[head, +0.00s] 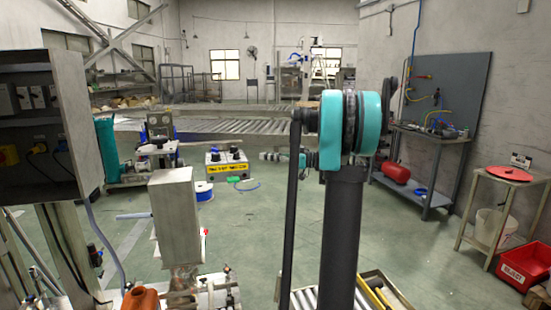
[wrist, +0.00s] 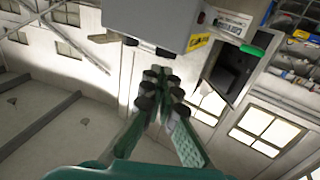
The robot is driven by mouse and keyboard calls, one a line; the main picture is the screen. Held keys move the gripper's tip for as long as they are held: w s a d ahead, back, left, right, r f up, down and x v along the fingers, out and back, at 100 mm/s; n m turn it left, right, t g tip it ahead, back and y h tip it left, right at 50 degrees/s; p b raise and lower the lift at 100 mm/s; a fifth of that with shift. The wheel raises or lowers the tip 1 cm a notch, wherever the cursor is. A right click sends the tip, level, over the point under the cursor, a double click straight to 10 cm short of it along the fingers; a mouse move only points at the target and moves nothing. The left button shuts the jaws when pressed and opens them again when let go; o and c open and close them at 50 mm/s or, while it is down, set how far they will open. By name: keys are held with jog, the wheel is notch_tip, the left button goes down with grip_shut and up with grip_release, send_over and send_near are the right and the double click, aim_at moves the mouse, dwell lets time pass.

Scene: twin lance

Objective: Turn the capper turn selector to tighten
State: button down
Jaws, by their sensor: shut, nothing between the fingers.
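A small control box (head: 227,170) with a yellow lettered front stands left of centre in the head view. It carries two dark knobs, a left one (head: 215,156) and a right one (head: 234,153). Which knob is the turn selector, and where it points, is too small to tell. My gripper (head: 264,156) is to the right of the box, apart from it in the picture. In the wrist view, my gripper (wrist: 160,88) has its teal fingers drawn together, shut and empty. A grey box (wrist: 170,18) with dark parts under its edge and a yellow label (wrist: 198,41) is just beyond the fingertips.
A roller conveyor (head: 230,125) crosses behind the control box. A pale upright box (head: 178,215) stands in front to the left. A blue spool (head: 203,191) is below the control box. A workbench (head: 430,140) and a red bin (head: 524,267) are at the right. Green floor between is open.

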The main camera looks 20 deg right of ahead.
aim_at(247, 159)
jog(key=x, duration=0.8)
jog(key=shift+a, duration=0.1)
